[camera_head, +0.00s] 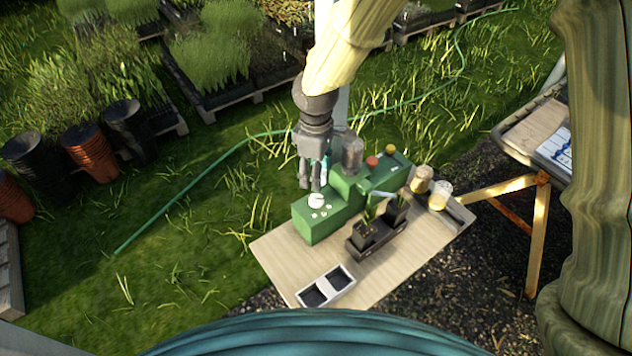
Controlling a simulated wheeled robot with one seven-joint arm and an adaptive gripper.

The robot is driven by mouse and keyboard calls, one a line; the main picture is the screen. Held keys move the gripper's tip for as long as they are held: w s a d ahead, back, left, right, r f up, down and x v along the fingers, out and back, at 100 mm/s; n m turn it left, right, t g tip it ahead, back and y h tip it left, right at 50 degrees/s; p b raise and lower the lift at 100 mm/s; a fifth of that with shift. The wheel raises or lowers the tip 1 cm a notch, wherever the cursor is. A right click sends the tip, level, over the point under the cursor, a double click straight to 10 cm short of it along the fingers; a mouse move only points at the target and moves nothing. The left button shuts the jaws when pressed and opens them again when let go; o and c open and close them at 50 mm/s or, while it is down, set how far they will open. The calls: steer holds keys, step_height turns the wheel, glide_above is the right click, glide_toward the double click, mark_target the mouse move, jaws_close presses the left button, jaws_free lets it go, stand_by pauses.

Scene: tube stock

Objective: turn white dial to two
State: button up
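The white dial (316,200) sits on top of the left end of a green machine (325,220) on the wooden table. Small pale marks lie around the dial, too small to read, and I cannot tell which mark it points to. My gripper (310,186) points down just above and slightly left of the dial. Its fingers show a gap between them with nothing visible in it. It appears apart from the dial, though the exact height is hard to judge.
On the machine are a clear hopper (352,155), a red knob (372,162) and a yellow knob (390,150). A black tray (372,240) with potted seedlings, a white two-part tray (326,286) and jars (440,195) share the table (395,275). Grass lies left.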

steer(key=shift+r, duration=1.1)
